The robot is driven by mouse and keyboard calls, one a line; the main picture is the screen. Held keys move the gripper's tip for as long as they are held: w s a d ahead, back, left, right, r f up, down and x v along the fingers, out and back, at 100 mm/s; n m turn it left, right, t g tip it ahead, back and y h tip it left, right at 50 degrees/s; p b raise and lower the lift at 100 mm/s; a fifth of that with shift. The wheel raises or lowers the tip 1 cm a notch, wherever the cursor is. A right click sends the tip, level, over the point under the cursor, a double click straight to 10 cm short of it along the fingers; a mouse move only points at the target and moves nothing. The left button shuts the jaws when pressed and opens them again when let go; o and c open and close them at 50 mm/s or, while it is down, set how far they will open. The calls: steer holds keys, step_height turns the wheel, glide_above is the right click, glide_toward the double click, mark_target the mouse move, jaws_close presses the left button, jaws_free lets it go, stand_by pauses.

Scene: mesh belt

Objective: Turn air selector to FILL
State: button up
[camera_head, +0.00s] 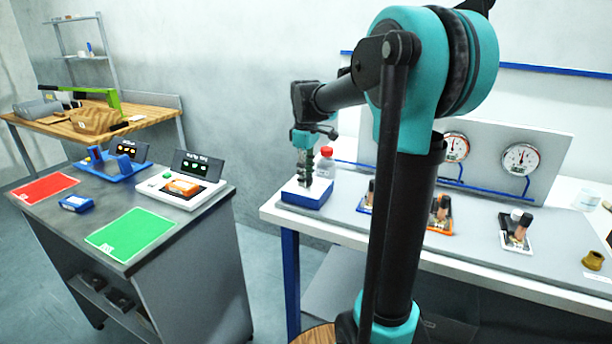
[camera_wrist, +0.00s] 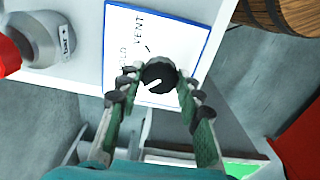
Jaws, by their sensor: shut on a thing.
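The air selector is a white-topped box with blue sides (camera_head: 306,196) at the left end of the long bench. In the wrist view its white face (camera_wrist: 185,35) has a blue border, the word VENT and a partly covered word ending in OLD. The round black knob (camera_wrist: 160,72) has a white pointer mark slanting toward the picture's lower left. My gripper (camera_head: 309,172) points down over the box. In the wrist view its fingers (camera_wrist: 158,82) are on either side of the knob and shut on it. No FILL label is readable; the fingers cover part of the face.
A separate grey table (camera_head: 80,222) stands at left, with floor between.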

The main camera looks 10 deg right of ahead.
steer(key=o, duration=1.1)
steer(key=shift+o, duration=0.2)
step_height(320, 180, up, 12)
